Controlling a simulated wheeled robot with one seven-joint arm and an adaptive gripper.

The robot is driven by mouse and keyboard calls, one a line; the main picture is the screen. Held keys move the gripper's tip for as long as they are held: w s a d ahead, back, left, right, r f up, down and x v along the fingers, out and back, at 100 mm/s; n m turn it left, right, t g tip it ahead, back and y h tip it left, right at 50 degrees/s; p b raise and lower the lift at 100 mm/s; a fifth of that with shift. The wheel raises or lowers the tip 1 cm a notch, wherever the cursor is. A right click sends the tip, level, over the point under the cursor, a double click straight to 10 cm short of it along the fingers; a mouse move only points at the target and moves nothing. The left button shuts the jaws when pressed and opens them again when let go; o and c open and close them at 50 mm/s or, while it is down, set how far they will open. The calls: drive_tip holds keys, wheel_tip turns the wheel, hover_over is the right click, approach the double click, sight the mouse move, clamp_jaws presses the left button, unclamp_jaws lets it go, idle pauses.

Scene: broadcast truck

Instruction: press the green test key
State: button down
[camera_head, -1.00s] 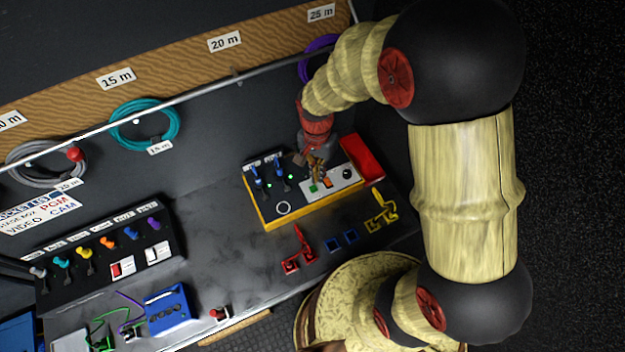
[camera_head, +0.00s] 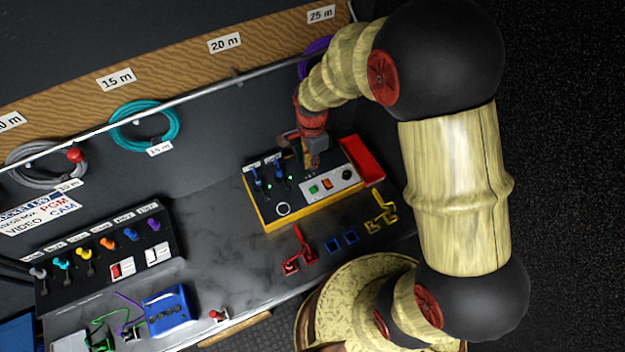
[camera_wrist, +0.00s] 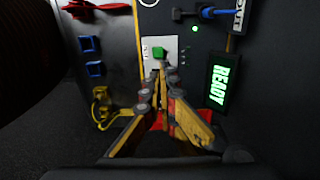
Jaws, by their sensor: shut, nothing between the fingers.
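My gripper (camera_head: 312,166) is shut and empty, over the back part of the box. In the wrist view my gripper (camera_wrist: 161,68) points toward the key, its fingertips just short of it in the picture; I cannot tell the exact gap. A display (camera_wrist: 225,80) on the box reads READY in green letters. My fingers hide part of the plate in the wrist view.
An orange key (camera_head: 327,183) and a black knob (camera_head: 346,174) share the plate. Blue plugs (camera_head: 257,180) stand at its left. Red (camera_head: 298,250) and yellow (camera_head: 381,212) pieces lie in front.

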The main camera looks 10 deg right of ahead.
sight(313, 189)
wheel_tip(313, 189, down, 14)
drive_tip(key=shift+r+b, duration=0.1)
drive_tip(key=shift+b, duration=0.25)
idle(0.4)
wheel_tip(313, 189, down, 2)
drive_tip(key=shift+s+f+b, duration=0.1)
drive_tip(key=shift+b, duration=0.6)
drive_tip(key=shift+s, duration=0.3)
drive_tip(key=shift+d+r+p, duration=0.1)
drive_tip(key=shift+r+p, duration=0.35)
drive_tip(key=shift+r, duration=0.05)
wheel_tip(313, 189, up, 14)
drive_tip(key=p, duration=0.2)
drive_tip(key=shift+w, duration=0.4)
drive_tip(key=shift+f, duration=0.2)
